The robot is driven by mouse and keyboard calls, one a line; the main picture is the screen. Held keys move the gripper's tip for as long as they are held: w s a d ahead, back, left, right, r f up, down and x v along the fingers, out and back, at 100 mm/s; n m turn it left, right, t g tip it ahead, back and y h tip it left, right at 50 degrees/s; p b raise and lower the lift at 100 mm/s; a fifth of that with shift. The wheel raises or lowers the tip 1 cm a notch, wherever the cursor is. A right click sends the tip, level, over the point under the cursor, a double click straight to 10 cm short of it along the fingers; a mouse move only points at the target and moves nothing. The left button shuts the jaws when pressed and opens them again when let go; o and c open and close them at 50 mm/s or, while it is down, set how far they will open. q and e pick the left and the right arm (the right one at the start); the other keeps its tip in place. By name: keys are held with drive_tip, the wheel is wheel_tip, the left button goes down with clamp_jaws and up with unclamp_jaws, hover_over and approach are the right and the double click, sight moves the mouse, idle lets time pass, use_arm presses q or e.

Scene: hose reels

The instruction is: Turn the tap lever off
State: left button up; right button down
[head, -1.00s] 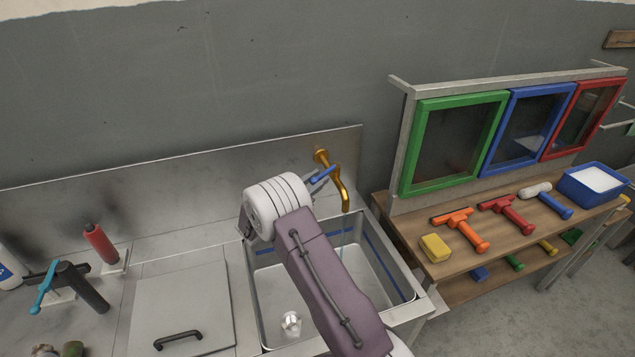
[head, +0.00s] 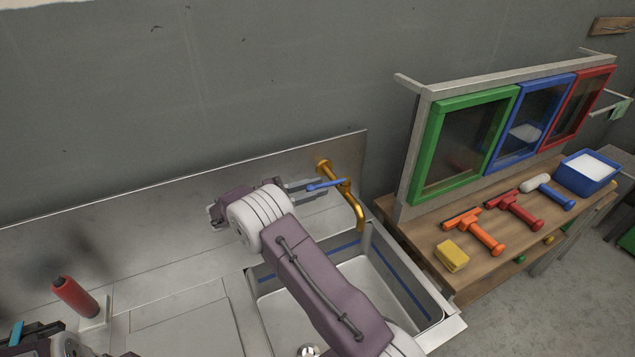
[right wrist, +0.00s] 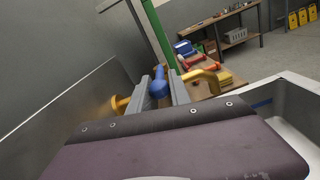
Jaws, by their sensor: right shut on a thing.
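The brass tap (head: 358,208) sticks out from the steel splashback above the sink. Its blue lever (head: 327,185) points left, roughly level, in the head view. My right gripper (head: 318,187) reaches in from the left and is shut on the lever. In the right wrist view the blue lever (right wrist: 159,86) stands between the two grey fingers, with the brass tap (right wrist: 205,78) behind. No water stream shows clearly under the spout now.
The steel sink (head: 262,292) lies below, partly hidden by my right arm. To the right, a wooden bench (head: 415,238) holds a yellow sponge (head: 452,256), squeegees and a blue tub (head: 585,180).

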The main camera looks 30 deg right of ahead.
use_arm(q)
drive_tip(key=shift+w, duration=0.25)
use_arm(e)
drive_tip(key=shift+r, duration=0.1)
drive_tip(key=c, duration=1.5)
unclamp_jaws()
drive_tip(key=shift+o, duration=0.3)
drive_tip(key=shift+w, duration=0.1)
use_arm(q)
drive_tip(key=shift+w, duration=0.1)
use_arm(e)
drive_tip(key=shift+a, duration=0.1)
use_arm(q)
wheel_tip(320, 180, down, 2)
drive_tip(key=shift+b, duration=1)
use_arm(e)
drive_tip(key=w+a, duration=0.1)
drive_tip(key=a, duration=0.7)
drive_tip(key=shift+w+a, duration=0.2)
drive_tip(key=shift+a, duration=0.2)
